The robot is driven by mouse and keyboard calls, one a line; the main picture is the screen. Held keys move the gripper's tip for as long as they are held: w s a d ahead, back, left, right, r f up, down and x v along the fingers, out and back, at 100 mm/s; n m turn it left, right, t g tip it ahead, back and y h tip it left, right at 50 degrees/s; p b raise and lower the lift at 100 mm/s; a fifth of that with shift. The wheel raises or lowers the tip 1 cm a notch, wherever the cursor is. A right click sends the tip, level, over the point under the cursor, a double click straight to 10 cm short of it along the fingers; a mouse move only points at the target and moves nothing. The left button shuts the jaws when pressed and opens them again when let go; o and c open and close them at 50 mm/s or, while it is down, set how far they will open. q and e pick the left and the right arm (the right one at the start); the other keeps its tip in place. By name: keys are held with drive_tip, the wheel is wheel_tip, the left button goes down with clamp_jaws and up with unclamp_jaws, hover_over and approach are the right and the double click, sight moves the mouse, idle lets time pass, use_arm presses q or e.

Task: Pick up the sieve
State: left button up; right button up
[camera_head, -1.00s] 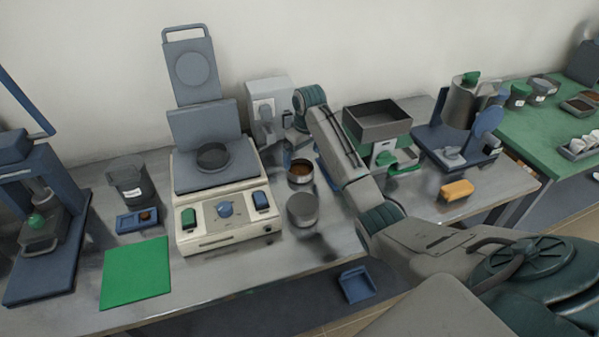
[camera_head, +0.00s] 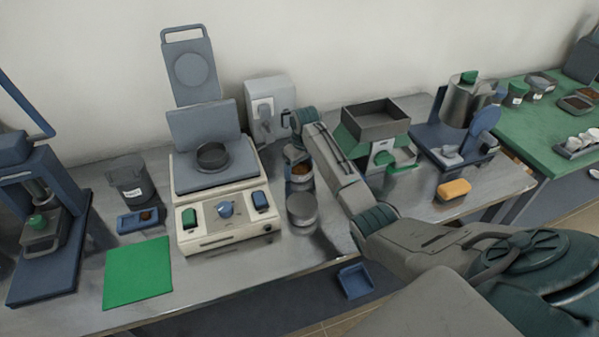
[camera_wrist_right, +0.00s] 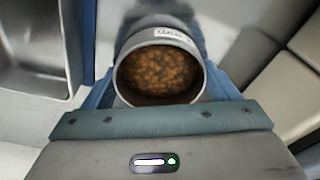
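A round metal cup of brown granules (camera_head: 300,172), with a small label on its far side, stands on the bench right of the cream balance. It may be the sieve, but I cannot tell for certain. It also fills the middle of the right wrist view (camera_wrist_right: 158,72). My right gripper (camera_head: 297,157) is low over this cup, with its blue fingers on either side of it; contact is not clear. A grey round container (camera_head: 302,211) stands just in front. My left gripper is out of view.
The cream balance (camera_head: 228,238) with a dark ring (camera_head: 212,156) on its plate stands left of the cup. A grey box (camera_head: 270,110) stands behind. A dark tray on a green stand (camera_head: 376,119) and an orange block (camera_head: 454,189) are to the right.

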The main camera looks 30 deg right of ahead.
drive_tip(key=c, duration=0.4)
drive_tip(key=shift+o, duration=0.2)
drive_tip(key=shift+r, duration=0.1)
